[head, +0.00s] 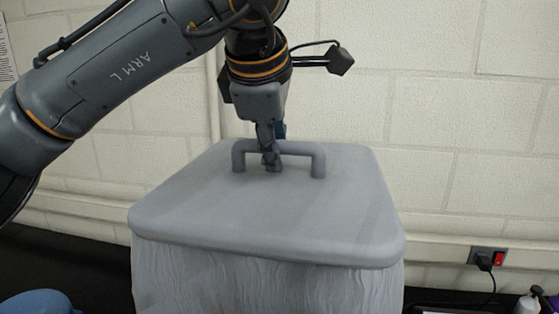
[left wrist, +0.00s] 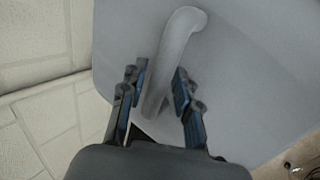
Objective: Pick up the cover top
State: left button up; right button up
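The cover top (head: 262,215) is a grey, rounded square lid lying flat on a grey bin with a wrinkled, liner-like side (head: 270,285). A grey bar handle (head: 300,150) stands on the lid. My left gripper (head: 271,163) points down at the left half of the handle in the head view. In the left wrist view, the two fingers of my left gripper (left wrist: 161,85) are apart, one on each side of the handle (left wrist: 172,60). A small gap shows beside the handle, so it does not look clamped. My right gripper is not in view.
A pale block wall (head: 450,120) stands close behind the bin. A wall outlet with a plug and red switch (head: 489,258) is at the right. A small bottle (head: 528,300) stands at the lower right. A blue rounded thing (head: 38,303) shows at the lower left.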

pick_arm(q)
jog(key=shift+w+f, duration=0.25)
jog(key=shift+f, duration=0.05)
jog(key=shift+s+r, duration=0.1)
jog(key=shift+s, duration=0.1)
grip_shut()
jog(key=shift+w, duration=0.1)
jog(key=shift+r+b, duration=0.4)
jog(key=shift+r, duration=0.05)
notch_tip(320, 180, up, 2)
jog(key=shift+b, duration=0.6)
jog(key=s+d+r+b, duration=0.1)
jog(key=s+r+b, duration=0.2)
jog(key=s+r, duration=0.7)
jog(key=shift+s, duration=2.05)
